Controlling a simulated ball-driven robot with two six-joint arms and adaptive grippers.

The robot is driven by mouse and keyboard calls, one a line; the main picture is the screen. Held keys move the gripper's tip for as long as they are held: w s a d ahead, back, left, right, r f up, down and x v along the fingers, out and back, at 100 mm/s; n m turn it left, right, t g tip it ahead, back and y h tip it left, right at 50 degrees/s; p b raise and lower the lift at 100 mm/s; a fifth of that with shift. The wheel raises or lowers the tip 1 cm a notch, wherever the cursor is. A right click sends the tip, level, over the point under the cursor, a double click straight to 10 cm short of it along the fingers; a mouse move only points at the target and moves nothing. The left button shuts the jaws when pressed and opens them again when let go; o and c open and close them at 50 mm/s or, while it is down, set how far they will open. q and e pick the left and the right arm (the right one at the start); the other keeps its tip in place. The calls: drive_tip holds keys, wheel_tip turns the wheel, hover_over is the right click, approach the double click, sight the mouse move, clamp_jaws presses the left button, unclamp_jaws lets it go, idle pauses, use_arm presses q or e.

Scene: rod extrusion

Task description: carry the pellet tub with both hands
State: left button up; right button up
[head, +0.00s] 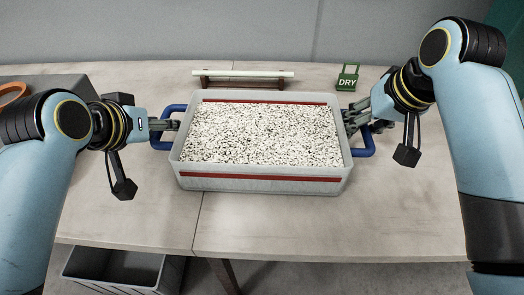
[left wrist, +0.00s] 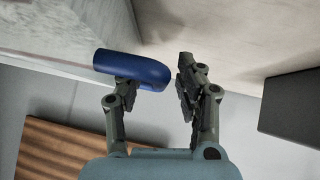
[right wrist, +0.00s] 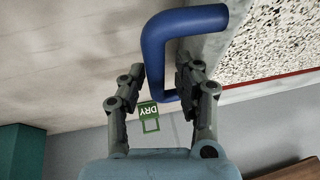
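The pellet tub (head: 265,186) is a pale translucent box with red stripes, full of speckled white pellets (head: 262,132), standing level on the table. A blue handle sticks out at each end. My left gripper (head: 173,126) is at the left handle (head: 172,109); in the left wrist view, that handle (left wrist: 135,69) lies across the left finger and reaches towards the right one, with the fingers (left wrist: 155,85) apart. My right gripper (head: 356,116) is at the right handle (head: 369,143); in the right wrist view, the handle (right wrist: 156,55) runs between the spread fingers (right wrist: 160,80), not clamped.
Behind the tub, a pale rod (head: 243,74) rests on a dark rack, and a green DRY tag (head: 348,78) stands at the back right. A grey bin (head: 150,272) is below the table's front edge. The table (head: 270,222) is clear in front of the tub.

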drive_tip(key=shift+r, duration=0.15)
use_arm(q)
drive_tip(key=v, duration=1.2)
use_arm(e)
drive_tip(key=v, duration=1.1)
drive_tip(key=shift+s+r, duration=0.2)
drive_tip(key=shift+r, duration=0.1)
drive_tip(key=shift+d, duration=0.1)
